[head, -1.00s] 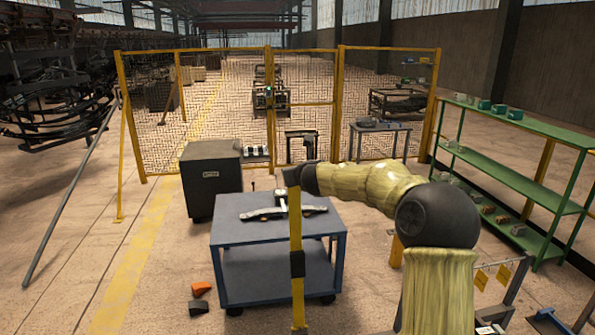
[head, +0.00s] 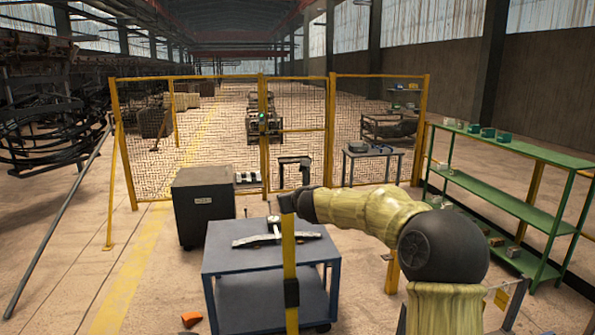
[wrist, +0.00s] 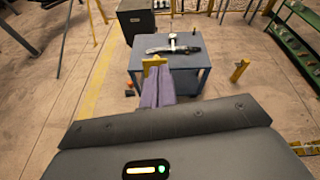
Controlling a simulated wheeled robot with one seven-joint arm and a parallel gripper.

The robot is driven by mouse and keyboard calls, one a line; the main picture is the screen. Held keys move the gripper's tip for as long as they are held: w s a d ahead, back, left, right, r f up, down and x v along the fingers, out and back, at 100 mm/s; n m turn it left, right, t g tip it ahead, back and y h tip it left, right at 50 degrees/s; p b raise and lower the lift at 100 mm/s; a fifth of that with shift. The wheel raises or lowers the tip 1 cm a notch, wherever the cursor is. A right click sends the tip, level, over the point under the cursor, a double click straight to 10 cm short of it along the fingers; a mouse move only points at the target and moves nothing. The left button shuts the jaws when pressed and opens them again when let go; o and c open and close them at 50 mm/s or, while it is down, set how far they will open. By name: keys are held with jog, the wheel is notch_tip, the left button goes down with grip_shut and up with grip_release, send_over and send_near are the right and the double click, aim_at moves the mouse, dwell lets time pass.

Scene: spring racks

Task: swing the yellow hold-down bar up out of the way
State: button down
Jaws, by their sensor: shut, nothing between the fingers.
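A yellow bar with black bands (head: 289,255) stands upright in the head view, in front of the blue table; its lower end is cut off by the frame. My arm reaches in from the right, and its end meets the bar's black top part. The fingers are hard to make out there. In the wrist view my gripper (wrist: 158,84) shows as two pale purple fingers, shut together and empty. A small yellow piece (wrist: 154,62) shows right at the fingertips; I cannot tell whether they touch it.
A blue table (head: 225,262) with a dark metal part (head: 275,238) on it stands beyond the bar. A dark cabinet (head: 202,212) is behind left. A green shelf rack (head: 510,200) stands at right, a yellow mesh fence (head: 218,125) behind.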

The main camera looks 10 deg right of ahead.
notch_tip(320, 180, up, 10)
jog(key=p, duration=0.8)
jog(key=s+a+f+n+g+y+b, duration=0.15)
jog(key=s+f+n+b, duration=0.35)
jog(key=s+f+n, duration=0.5)
jog(key=s+a+f+n+g+b, duration=0.35)
jog(key=s+f+n, duration=0.35)
jog(key=f, duration=0.5)
jog(key=s+d+f+n+g+h+b, duration=0.1)
jog(key=s+d+f+n+g+b, duration=0.1)
jog(key=s+f+n, duration=0.6)
jog(key=s+d+f+n+g+h+b, duration=0.1)
jog(key=s+d+f+n+g+b, duration=0.2)
jog(key=s, duration=1.4)
notch_tip(320, 180, down, 9)
jog(key=n+g+b, duration=0.1)
jog(key=n+b, duration=0.2)
jog(key=n, duration=0.3)
jog(key=shift+d+f+g+b, duration=0.15)
jog(key=shift+f+g+b, duration=0.05)
jog(key=shift+g+b, duration=0.1)
